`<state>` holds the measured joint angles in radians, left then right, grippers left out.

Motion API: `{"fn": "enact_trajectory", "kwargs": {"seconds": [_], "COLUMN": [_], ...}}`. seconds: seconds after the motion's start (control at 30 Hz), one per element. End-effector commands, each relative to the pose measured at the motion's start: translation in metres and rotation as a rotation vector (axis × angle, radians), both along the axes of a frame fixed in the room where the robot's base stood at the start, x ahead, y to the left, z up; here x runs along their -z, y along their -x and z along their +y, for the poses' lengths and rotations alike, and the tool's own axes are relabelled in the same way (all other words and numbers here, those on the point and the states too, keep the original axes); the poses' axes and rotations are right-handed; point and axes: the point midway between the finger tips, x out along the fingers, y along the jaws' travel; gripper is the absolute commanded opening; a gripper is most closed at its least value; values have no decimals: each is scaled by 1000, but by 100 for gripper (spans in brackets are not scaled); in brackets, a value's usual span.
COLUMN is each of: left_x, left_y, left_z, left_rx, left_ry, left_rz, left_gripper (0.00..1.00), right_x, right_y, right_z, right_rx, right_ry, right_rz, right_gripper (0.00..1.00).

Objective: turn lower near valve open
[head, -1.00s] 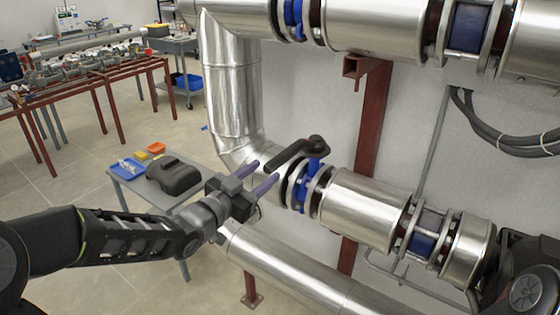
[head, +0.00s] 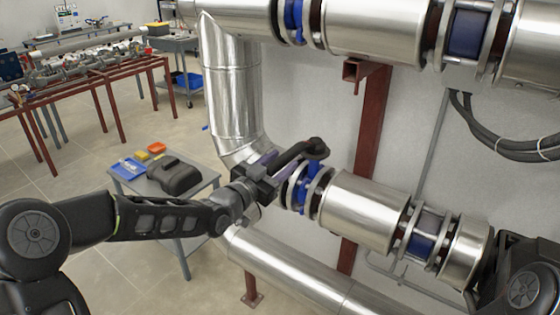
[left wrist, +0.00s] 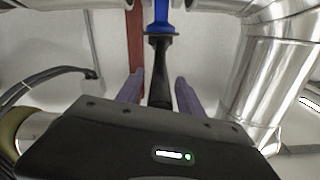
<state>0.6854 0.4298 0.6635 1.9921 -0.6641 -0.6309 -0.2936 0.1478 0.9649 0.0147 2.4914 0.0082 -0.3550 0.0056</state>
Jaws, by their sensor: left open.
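The lower near valve has a blue body (head: 303,192) between flanges on the lower insulated pipe. Its black lever handle (head: 300,150) points left, towards my left gripper (head: 267,160). The gripper is open, with its purple fingers at the lever's free end. In the left wrist view, the black lever (left wrist: 159,68) runs up between the two open fingers (left wrist: 160,92), with a gap visible on each side. The blue valve stem (left wrist: 161,14) shows beyond it. The gripper body hides the near end of the lever. My right gripper is not in view.
Silver pipes run above (head: 375,25) and below (head: 290,270) the valve. A red-brown post (head: 370,120) stands behind. A grey side table (head: 205,183) with a black case (head: 174,176) stands left of the pipe. Open floor lies further left.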

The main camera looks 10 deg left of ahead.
Motion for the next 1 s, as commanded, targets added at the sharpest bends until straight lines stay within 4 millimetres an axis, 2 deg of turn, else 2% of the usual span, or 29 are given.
{"fn": "enact_trajectory", "kwargs": {"seconds": [0.27, 0.8, 1.0], "left_x": [1, 1, 1], "left_y": [-1, -1, -1], "left_z": [0, 0, 0], "left_rx": [0, 0, 0], "left_ry": [0, 1, 1], "left_rz": [1, 1, 1], "left_gripper": [43, 0, 0], "right_x": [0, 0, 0], "right_y": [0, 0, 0], "right_z": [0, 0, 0], "right_rx": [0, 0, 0], "right_ry": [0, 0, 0], "right_rz": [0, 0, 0], "right_gripper": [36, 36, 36]}}
